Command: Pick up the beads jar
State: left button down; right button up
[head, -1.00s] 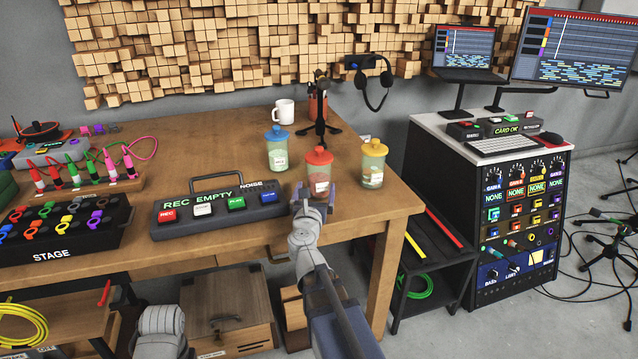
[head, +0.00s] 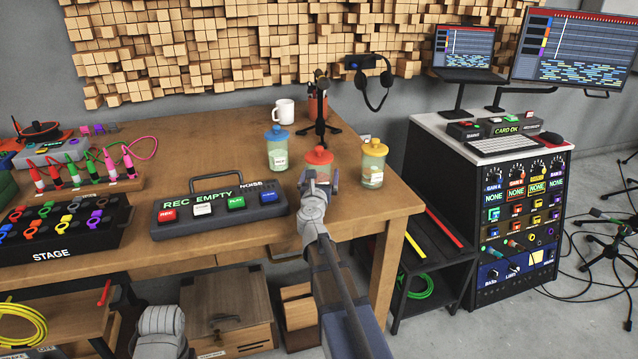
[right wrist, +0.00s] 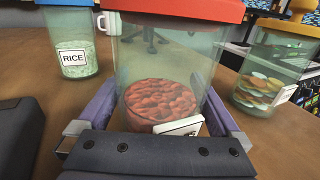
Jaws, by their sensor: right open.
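Three lidded glass jars stand on the wooden table. The red-lid jar (head: 318,157) is in the middle; in the right wrist view this jar (right wrist: 160,60) holds red, bean-like pieces, and its tilted label cannot be read. The blue-lid jar (head: 278,150) to its left is labelled RICE in the right wrist view (right wrist: 75,58). The yellow-lid jar (head: 373,163) to its right holds flat, coloured discs. No readable label says beads. My right gripper (head: 318,182) is open, with its fingers on either side of the red-lid jar. My left gripper is out of view.
A microphone stand (head: 320,125) and white mug (head: 284,112) stand behind the jars. The REC EMPTY box (head: 222,208) lies to the left, near the table's front edge. The neighbouring jars stand close on both sides. The table's right edge lies beyond the yellow-lid jar.

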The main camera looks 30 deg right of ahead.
jog(key=shift+c, duration=0.4)
grip_shut()
dwell(0.4)
